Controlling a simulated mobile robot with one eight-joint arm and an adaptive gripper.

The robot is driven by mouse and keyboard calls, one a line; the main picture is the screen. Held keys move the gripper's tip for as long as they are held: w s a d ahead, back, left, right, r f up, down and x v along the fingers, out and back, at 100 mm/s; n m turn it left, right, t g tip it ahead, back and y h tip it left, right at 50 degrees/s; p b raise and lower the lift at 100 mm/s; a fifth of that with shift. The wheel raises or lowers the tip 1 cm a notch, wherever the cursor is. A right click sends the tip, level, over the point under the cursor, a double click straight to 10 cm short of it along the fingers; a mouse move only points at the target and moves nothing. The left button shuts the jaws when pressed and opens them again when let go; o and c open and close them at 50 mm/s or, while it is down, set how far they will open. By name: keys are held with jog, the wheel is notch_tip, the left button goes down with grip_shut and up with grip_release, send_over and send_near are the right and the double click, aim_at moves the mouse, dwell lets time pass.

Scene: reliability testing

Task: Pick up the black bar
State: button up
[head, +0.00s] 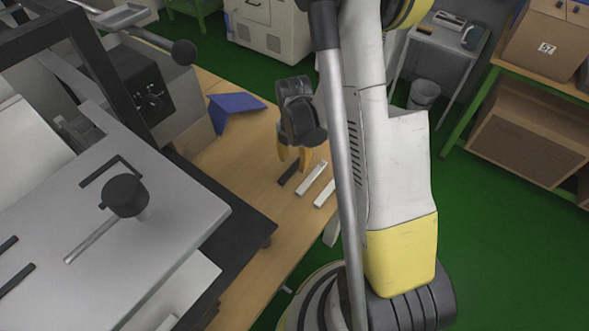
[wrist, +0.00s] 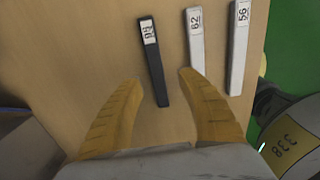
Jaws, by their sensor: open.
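The black bar (wrist: 153,65) lies flat on the wooden table, with a white numbered label at its far end. In the wrist view it runs between the two yellow fingertips of my gripper (wrist: 158,85). In the head view the black bar (head: 290,173) shows at the fingers, partly hidden by them. My gripper (head: 294,158) is open, points down above the bar and holds nothing. How high the fingertips are above the table is hard to tell.
Two white labelled bars lie right of the black one, the nearer (wrist: 195,45) close to the right finger, the other (wrist: 239,45) near the table edge. A blue angled piece (head: 235,108) lies behind on the table (head: 245,255). A grey machine (head: 130,215) stands left.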

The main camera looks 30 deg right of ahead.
aim_at(293, 168)
jog(key=f, duration=0.2)
jog(key=f+b, duration=0.1)
jog(key=f, duration=0.1)
jog(key=shift+w, duration=0.2)
jog(key=shift+r, duration=0.15)
grip_shut()
jog(key=shift+r, duration=0.55)
jog(key=r, duration=0.1)
jog(key=r+p, duration=0.2)
jog(key=r, duration=0.1)
jog(key=shift+s+d, duration=0.3)
jog(key=shift+d, duration=0.1)
jog(key=s+d+r+p, duration=0.3)
jog(key=s+d+r, duration=0.3)
jog(key=d, duration=0.2)
jog(key=shift+s+d+p, duration=0.15)
jog(key=shift+s+p, duration=0.1)
jog(key=shift+p, duration=0.15)
